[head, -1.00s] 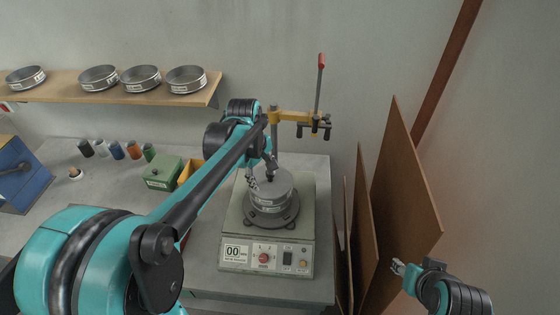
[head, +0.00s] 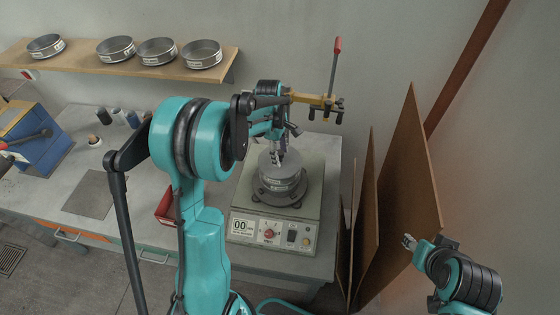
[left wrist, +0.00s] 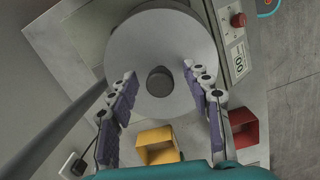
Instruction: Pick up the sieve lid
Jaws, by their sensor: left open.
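The sieve lid (left wrist: 152,44) is a round grey metal disc with a dark knob (left wrist: 160,82) at its centre. It lies flat on top of the sieve stack (head: 281,184) on the shaker machine (head: 270,229). My left gripper (head: 277,158) is above the lid in the head view. In the left wrist view the left gripper (left wrist: 160,88) is open, its two purple-padded fingers on either side of the knob, with space between each finger and the knob. Whether the fingertips touch the lid cannot be told. My right gripper (head: 408,242) is far right, away from the machine; its jaws are too small to judge.
A yellow clamp arm (head: 312,99) with a red-handled lever (head: 335,62) stands behind the sieves. Brown boards (head: 400,200) lean at the right. Yellow (left wrist: 156,145) and red (left wrist: 243,130) bins are near the machine. Several sieves sit on the shelf (head: 80,66).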

